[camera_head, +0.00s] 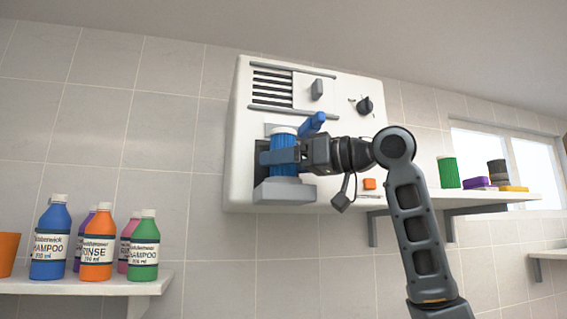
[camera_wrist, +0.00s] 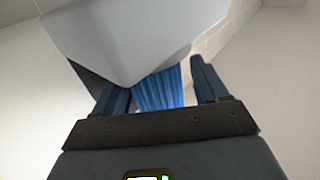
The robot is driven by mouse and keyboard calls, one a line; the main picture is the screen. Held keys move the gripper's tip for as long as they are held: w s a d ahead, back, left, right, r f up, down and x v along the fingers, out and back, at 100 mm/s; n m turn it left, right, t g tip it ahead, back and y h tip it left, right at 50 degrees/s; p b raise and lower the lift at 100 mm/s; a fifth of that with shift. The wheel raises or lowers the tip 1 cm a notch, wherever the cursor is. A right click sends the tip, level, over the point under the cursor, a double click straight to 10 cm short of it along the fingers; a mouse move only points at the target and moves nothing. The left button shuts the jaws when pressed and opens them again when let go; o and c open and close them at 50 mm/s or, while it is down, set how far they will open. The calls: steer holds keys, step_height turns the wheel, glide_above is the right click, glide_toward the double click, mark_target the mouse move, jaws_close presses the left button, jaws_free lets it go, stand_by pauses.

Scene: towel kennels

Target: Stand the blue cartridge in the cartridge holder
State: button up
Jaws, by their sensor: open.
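The blue cartridge (camera_head: 284,140), ribbed and with a pale top, is upright at the left front of the white wall unit. Its lower end meets the grey cartridge holder (camera_head: 284,191) in the head view; how deep it sits is hidden. My gripper (camera_head: 282,157) reaches in from the right, its fingers on either side of the cartridge, open. In the wrist view the cartridge's ribbed side (camera_wrist: 160,90) shows between the two fingers (camera_wrist: 157,78), and a large pale grey shape covers its far end.
A blue lever (camera_head: 313,124) sticks out of the white unit (camera_head: 345,88) just above my gripper. A shelf at right (camera_head: 470,200) carries a green cartridge (camera_head: 448,172) and small items. A left shelf (camera_head: 80,285) holds several bottles. Tiled wall lies between.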

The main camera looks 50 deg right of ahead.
steer(key=shift+d, duration=0.35)
steer(key=shift+s+d+f, duration=0.1)
steer(key=shift+s+d, duration=0.1)
steer(key=shift+s, duration=0.3)
steer(key=b+v, duration=0.2)
steer(key=v, duration=0.4)
steer(key=shift+s+a, duration=0.25)
steer(key=shift+s, duration=0.15)
